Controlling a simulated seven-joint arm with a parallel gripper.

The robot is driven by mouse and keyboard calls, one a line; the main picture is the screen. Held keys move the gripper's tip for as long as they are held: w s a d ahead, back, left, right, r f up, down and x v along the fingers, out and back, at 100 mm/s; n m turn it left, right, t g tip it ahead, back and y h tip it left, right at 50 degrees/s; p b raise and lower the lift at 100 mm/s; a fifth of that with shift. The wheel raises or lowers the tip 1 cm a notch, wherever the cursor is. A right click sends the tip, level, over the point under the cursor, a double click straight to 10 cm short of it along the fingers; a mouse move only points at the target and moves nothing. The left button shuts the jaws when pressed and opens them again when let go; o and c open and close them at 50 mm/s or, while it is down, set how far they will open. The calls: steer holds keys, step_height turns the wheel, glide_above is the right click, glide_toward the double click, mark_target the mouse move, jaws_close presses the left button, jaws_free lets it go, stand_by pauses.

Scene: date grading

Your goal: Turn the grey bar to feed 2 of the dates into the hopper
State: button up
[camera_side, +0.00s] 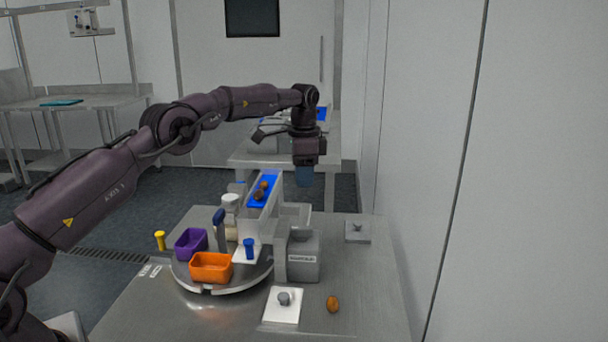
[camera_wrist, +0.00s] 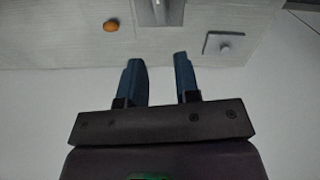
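Several brown dates (camera_side: 260,194) lie on a sloping blue channel (camera_side: 254,203) with pale side walls. A grey box-shaped unit (camera_side: 305,257) with a small label stands right of the channel's low end; I cannot tell whether it is the hopper. It seems to show at the top of the wrist view (camera_wrist: 160,12). I cannot pick out the grey bar with certainty. My gripper (camera_side: 304,178) hangs above and behind the channel, pointing down and touching nothing. In the wrist view its two blue fingers (camera_wrist: 160,72) stand apart with nothing between them.
A turntable (camera_side: 222,290) carries a purple bin (camera_side: 190,243) and an orange bin (camera_side: 211,268). A grey plate with a knob (camera_side: 357,236) lies at right, near the wall.

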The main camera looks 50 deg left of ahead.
mark_target(299, 227)
steer(key=shift+o, duration=0.4)
steer(key=shift+o, duration=1)
steer(key=shift+s+a, duration=0.15)
steer(key=shift+s, duration=0.05)
steer(key=f, duration=1.3)
steer(key=shift+s+a+f, duration=0.15)
steer(key=shift+s+a, duration=0.05)
steer(key=shift+s, duration=0.05)
